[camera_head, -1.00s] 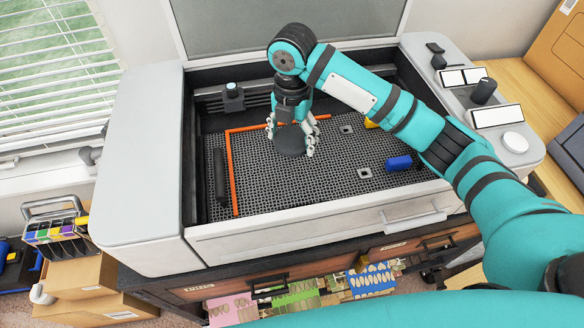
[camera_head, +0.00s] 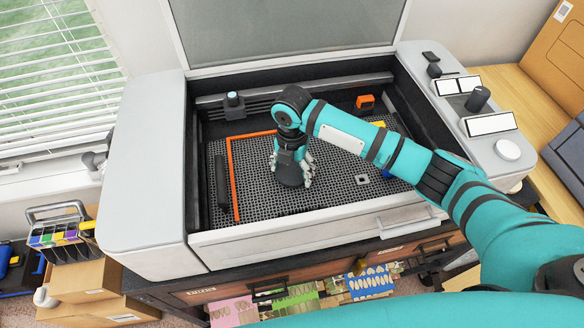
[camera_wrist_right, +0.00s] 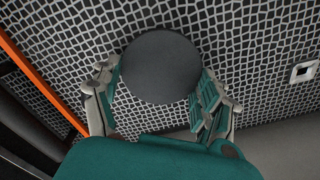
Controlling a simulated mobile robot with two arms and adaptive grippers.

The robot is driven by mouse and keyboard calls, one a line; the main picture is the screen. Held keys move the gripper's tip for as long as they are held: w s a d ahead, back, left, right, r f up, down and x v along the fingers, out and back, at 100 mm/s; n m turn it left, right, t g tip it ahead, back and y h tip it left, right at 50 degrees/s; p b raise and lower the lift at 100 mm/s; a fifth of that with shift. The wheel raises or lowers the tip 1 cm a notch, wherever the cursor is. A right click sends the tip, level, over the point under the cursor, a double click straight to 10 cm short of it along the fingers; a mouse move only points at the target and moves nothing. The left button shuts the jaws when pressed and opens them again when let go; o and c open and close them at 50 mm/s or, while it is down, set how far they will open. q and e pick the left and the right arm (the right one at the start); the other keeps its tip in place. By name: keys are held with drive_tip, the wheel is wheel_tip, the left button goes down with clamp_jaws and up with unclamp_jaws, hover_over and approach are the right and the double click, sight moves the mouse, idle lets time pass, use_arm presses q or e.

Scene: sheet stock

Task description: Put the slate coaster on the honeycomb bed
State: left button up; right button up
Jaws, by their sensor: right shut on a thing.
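The slate coaster (camera_wrist_right: 160,68) is a dark round disc between the fingers of my right gripper (camera_wrist_right: 158,92) in the right wrist view. My right gripper (camera_head: 291,180) is shut on it and points down low over the honeycomb bed (camera_head: 325,195). In the head view the coaster (camera_head: 291,179) shows as a dark shape between the fingertips. I cannot tell whether it touches the bed. The bed is a grey mesh inside the open machine; it fills the background of the right wrist view (camera_wrist_right: 265,75). My left gripper is not in view.
An orange L-shaped guide (camera_head: 233,180) lies along the bed's left and back edges. A black bar (camera_head: 221,180) lies at the left. A small square piece (camera_head: 362,179) is on the bed at right. An orange block (camera_head: 365,103) is at the back right. The machine's front wall (camera_head: 310,222) borders the bed.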

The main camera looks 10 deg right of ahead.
sight(292, 173)
drive_tip(key=shift+f, duration=0.15)
drive_tip(key=o, duration=1.3)
wheel_tip(292, 173, up, 12)
drive_tip(key=b, duration=0.2)
drive_tip(key=shift+r, duration=0.2)
